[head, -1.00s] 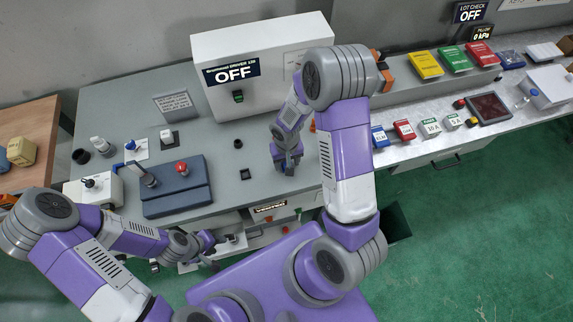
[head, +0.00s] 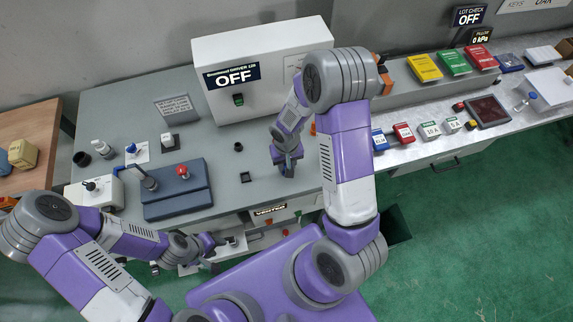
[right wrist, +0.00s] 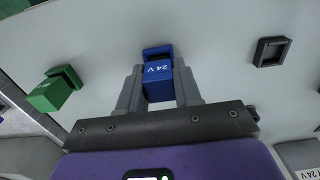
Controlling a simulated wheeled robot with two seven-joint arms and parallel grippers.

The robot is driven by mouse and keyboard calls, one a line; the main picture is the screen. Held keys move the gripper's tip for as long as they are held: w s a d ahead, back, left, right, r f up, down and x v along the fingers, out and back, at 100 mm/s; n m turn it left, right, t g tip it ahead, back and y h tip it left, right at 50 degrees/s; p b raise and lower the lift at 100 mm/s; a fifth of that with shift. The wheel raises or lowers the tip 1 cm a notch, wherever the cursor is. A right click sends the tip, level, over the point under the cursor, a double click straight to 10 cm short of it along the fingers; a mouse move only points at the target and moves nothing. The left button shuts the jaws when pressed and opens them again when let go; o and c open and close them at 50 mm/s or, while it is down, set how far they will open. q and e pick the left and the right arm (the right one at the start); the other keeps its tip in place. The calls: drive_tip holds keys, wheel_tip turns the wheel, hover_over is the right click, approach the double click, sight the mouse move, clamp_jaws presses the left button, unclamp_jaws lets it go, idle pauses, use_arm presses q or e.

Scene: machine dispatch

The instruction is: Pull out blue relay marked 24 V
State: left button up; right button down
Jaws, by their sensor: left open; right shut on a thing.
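In the right wrist view the blue relay (right wrist: 158,82) marked 24 V sits between the two fingers of my right gripper (right wrist: 158,88), which is shut on it. A darker blue socket frame (right wrist: 157,52) shows right behind the relay; I cannot tell how deep the relay sits in it. In the head view my right gripper (head: 287,170) is low over the grey bench, in front of the white cabinet, and the relay is hidden there. My left gripper (head: 218,241) is open, low at the bench's front edge, apart from the relay.
In the right wrist view a green relay (right wrist: 48,95) stands at the left and an empty black socket (right wrist: 271,51) at the right. The white cabinet (head: 262,70) reads OFF. A dark blue box (head: 176,191) with a red knob stands left on the bench.

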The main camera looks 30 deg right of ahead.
drive_tip(key=shift+r+p, duration=1.6)
drive_tip(key=shift+r, duration=0.85)
drive_tip(key=shift+r, duration=0.1)
drive_tip(key=shift+r+p, duration=1)
drive_tip(key=shift+r, duration=0.45)
